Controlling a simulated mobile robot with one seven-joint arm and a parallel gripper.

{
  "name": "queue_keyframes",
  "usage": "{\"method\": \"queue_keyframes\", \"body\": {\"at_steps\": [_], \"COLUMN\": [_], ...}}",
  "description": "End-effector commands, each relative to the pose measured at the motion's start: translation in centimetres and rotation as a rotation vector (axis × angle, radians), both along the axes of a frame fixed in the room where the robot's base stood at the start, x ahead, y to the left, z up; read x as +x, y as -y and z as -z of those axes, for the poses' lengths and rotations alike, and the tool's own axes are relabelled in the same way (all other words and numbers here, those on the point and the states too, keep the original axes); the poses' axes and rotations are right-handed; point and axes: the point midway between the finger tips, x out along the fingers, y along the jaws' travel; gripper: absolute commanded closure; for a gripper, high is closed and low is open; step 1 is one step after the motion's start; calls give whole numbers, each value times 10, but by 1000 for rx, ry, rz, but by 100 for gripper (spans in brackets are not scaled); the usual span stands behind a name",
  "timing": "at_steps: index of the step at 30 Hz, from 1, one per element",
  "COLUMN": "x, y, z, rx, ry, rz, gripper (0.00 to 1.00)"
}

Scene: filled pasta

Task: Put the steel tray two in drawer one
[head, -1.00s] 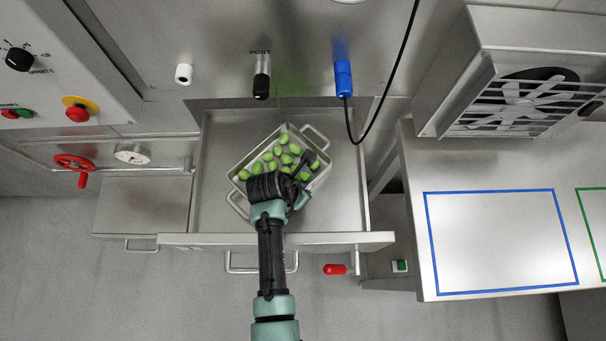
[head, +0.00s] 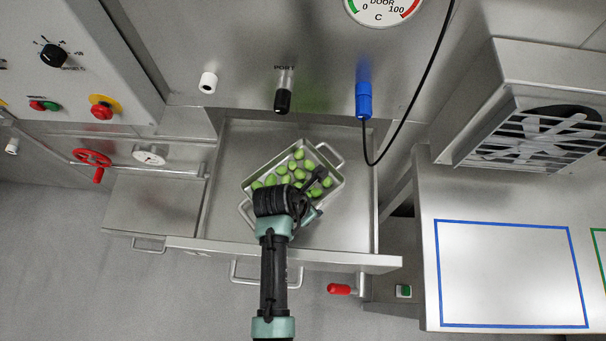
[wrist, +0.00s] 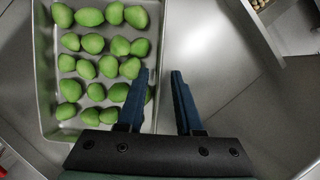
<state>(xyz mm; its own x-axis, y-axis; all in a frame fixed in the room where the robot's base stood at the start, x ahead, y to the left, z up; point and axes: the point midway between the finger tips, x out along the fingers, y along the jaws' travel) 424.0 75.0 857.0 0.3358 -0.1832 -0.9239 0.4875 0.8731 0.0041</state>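The steel tray (head: 334,188) holds several green filled pasta pieces and lies askew inside the open drawer (head: 352,225). In the wrist view the tray (wrist: 43,75) fills the left side. My gripper (head: 316,180) is over the tray's near right part in the head view. In the wrist view my gripper (wrist: 160,85) has its two fingers apart, the left one over the pasta and the right one outside the tray's side wall. The wall shows between them with gaps. Whether the tray rests fully on the drawer floor is hard to tell. No drawer number is readable.
A closed unit (head: 150,205) stands left of the drawer. A red handle (head: 340,289) sticks out below the drawer front. A black cable hangs from a blue plug (head: 363,98) above the drawer's back right. A table with a blue outline (head: 505,275) and a fan housing stand right.

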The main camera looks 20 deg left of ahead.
Motion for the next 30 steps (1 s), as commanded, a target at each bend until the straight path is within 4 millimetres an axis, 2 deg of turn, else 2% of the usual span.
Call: {"method": "queue_keyframes", "body": {"at_steps": [1, 9, 15, 20, 30], "x": [-3, -21, -30, -33, -33], "y": [-2, -12, -17, -18, -18], "z": [-11, -59, -83, -90, -90], "rx": [2, 2, 1, 1, 0], "ry": [3, 3, 2, -1, -1], "rz": [-2, -2, -2, -1, 0], "gripper": [65, 65, 65, 65, 65]}}
